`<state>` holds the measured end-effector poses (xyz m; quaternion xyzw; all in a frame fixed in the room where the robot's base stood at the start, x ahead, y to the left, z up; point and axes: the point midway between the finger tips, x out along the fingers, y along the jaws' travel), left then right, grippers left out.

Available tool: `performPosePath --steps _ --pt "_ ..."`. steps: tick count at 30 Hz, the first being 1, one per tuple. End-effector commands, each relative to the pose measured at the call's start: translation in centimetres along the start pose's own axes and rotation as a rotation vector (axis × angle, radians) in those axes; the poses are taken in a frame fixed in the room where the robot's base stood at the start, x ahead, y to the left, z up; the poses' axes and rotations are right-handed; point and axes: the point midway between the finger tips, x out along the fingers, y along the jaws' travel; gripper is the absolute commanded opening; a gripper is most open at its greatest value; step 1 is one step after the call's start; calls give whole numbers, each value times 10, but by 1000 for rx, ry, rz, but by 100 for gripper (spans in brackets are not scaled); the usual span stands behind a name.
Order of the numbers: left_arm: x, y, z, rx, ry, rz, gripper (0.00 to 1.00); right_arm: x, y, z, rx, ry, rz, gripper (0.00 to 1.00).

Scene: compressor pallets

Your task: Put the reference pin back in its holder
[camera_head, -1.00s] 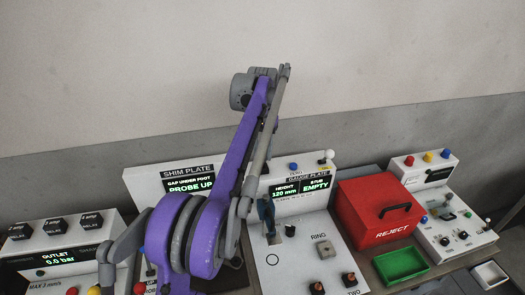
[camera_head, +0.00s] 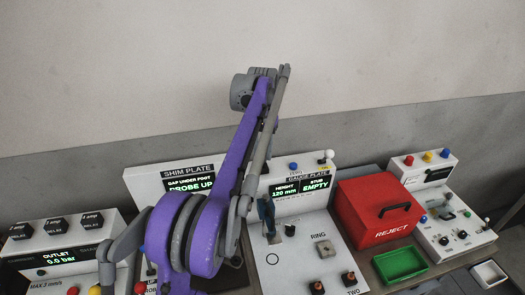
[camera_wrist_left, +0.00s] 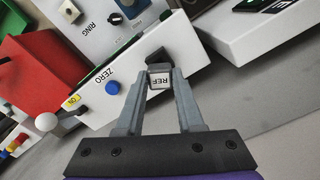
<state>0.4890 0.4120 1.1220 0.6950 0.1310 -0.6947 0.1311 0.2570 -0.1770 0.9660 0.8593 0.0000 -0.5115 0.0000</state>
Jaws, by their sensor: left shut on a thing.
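My left gripper (camera_wrist_left: 160,84) is shut on the reference pin, whose white end marked REF (camera_wrist_left: 160,80) sits between the fingertips in the left wrist view. A dark block (camera_wrist_left: 157,58) shows just beyond the pin. I cannot tell whether it touches the pin or is the holder. The gripper is beside the gauge plate unit's white top edge, near the blue ZERO button (camera_wrist_left: 112,88). My right gripper is not in view.
The gauge plate unit (camera_head: 300,262) reads height 120 mm and stub EMPTY. A red reject box (camera_head: 375,225) and green tray (camera_head: 402,262) stand to its right. The shim plate unit (camera_head: 143,182) is at its left, partly behind my arm. A grey wall (camera_head: 420,130) runs behind.

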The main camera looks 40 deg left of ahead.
Motion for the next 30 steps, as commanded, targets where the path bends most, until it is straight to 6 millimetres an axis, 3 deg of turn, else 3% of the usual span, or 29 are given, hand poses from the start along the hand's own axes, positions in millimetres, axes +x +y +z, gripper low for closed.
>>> performPosePath --steps 30 --pt "12 0 0 0 0 0 0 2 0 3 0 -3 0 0"
